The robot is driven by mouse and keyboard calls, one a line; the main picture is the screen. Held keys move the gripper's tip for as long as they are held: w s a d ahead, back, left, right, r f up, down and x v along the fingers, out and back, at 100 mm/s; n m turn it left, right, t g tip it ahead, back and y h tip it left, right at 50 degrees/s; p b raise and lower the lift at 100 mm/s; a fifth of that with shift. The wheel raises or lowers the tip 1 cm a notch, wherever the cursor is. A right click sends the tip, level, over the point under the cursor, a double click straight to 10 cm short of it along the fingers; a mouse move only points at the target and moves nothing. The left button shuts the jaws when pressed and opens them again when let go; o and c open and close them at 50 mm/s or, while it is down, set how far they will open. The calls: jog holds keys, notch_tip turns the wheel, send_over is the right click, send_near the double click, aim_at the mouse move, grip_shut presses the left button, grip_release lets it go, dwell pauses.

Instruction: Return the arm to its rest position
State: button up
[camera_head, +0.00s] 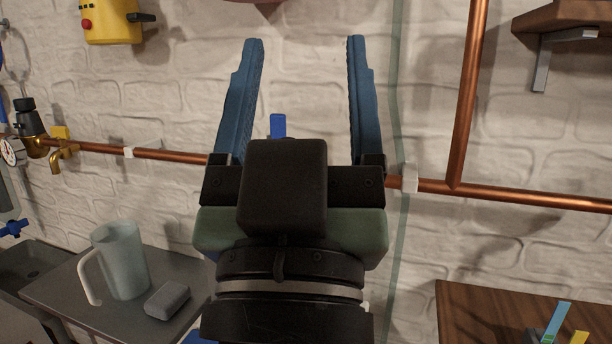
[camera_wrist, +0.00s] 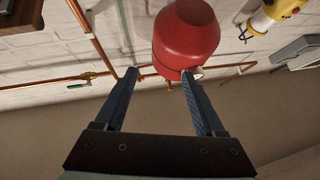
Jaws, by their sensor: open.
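My gripper (camera_head: 305,75) is in the middle of the head view, raised in front of a white brick wall with its two blue fingers pointing up. The fingers stand wide apart and nothing is between them in the head view. In the wrist view my gripper (camera_wrist: 160,80) also shows both fingers spread and empty. A red rounded tank (camera_wrist: 186,38) appears beyond the fingertips there, apart from them as far as I can tell.
Copper pipes (camera_head: 465,95) run along the wall behind my gripper. A pitcher (camera_head: 122,262) and a grey block (camera_head: 167,300) stand on a grey counter (camera_head: 60,292) at lower left. A wooden surface (camera_head: 470,315) is at lower right, a wooden shelf (camera_head: 565,15) at upper right.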

notch_tip(320, 180, up, 36)
jog(key=s+t+y+p, duration=0.1)
jog(key=s+p, duration=0.1)
jog(key=p, duration=3)
jog(key=shift+s+r+p, duration=0.25)
jog(key=shift+p, duration=0.15)
